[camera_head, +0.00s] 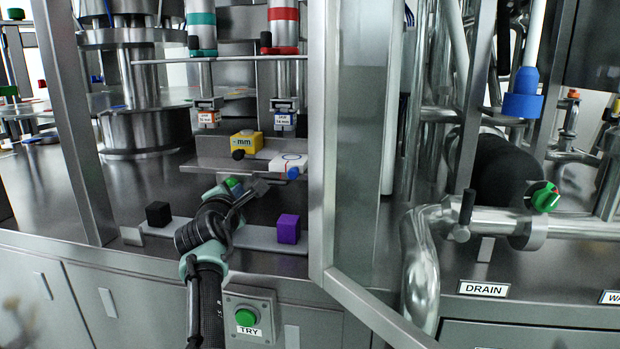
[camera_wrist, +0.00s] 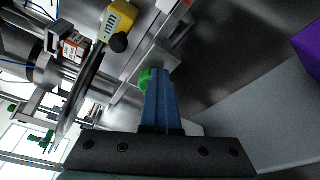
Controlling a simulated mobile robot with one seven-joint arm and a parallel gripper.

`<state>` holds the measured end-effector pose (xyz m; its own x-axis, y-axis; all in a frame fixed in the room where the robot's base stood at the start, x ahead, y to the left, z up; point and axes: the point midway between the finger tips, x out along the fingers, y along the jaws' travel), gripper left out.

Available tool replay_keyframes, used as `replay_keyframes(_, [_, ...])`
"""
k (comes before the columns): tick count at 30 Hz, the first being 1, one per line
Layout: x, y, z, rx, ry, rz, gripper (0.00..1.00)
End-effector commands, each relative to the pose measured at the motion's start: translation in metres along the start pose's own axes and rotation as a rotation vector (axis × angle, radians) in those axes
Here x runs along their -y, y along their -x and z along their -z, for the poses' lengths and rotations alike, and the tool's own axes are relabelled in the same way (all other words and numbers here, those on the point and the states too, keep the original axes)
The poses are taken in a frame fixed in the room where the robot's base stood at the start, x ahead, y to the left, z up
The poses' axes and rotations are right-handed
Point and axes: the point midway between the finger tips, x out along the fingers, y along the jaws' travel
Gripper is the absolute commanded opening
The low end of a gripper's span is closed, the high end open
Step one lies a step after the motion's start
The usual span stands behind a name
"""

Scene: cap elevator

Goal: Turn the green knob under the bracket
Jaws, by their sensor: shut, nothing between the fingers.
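The green knob (camera_head: 231,183) sits under the metal bracket (camera_head: 215,165), largely hidden by my arm in the head view. In the wrist view the green knob (camera_wrist: 145,79) shows just left of the blue fingertips, partly covered by them. My gripper (camera_head: 262,186) is just below the bracket, its fingers together and empty. In the wrist view my gripper (camera_wrist: 161,73) overlaps the knob's edge; I cannot tell whether they touch. The bracket carries a yellow "mm" block (camera_head: 247,143) with a black knob, and a white block (camera_head: 285,163) with a blue knob.
A purple block (camera_head: 288,229) and a black block (camera_head: 158,214) stand on a low rail on either side of my arm. An open door frame (camera_head: 319,140) stands close on the right. A green TRY button (camera_head: 246,317) is on the front panel below.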

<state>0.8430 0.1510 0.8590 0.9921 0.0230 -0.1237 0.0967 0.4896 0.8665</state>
Motion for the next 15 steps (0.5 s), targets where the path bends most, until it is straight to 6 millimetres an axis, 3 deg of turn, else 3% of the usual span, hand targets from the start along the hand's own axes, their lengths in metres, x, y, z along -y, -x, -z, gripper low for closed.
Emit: replay_keyframes(15, [-0.0067,0.0008,-0.0002,-0.003,0.002,-0.003,0.0])
